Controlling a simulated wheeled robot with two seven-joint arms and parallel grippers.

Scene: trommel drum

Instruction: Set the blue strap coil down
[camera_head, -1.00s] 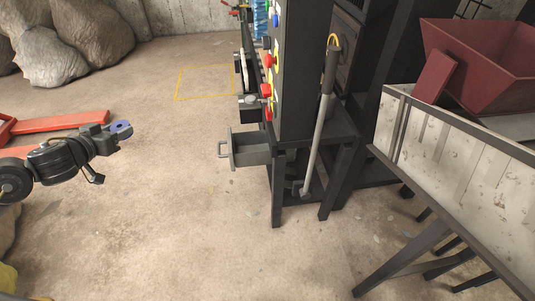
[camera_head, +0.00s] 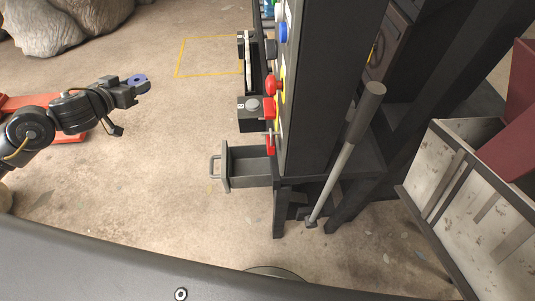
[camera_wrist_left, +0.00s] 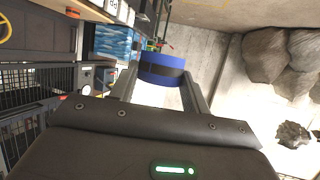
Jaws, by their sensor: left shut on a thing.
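The blue strap coil (camera_head: 137,79) is a small blue ring at the tip of my left gripper (camera_head: 136,88), in the left part of the head view. In the left wrist view the coil (camera_wrist_left: 162,69) shows as a blue band with a dark stripe, between the two fingers of my left gripper (camera_wrist_left: 160,84). The gripper is shut on it and holds it in the air above the concrete floor. My right gripper is not in view.
A dark control cabinet (camera_head: 325,90) with coloured buttons stands at centre. A small open drawer (camera_head: 247,167) juts from it to the left. A yellow floor outline (camera_head: 180,57) lies beyond the gripper. A red-orange frame (camera_head: 68,137) is at left, below my arm. Open floor lies between.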

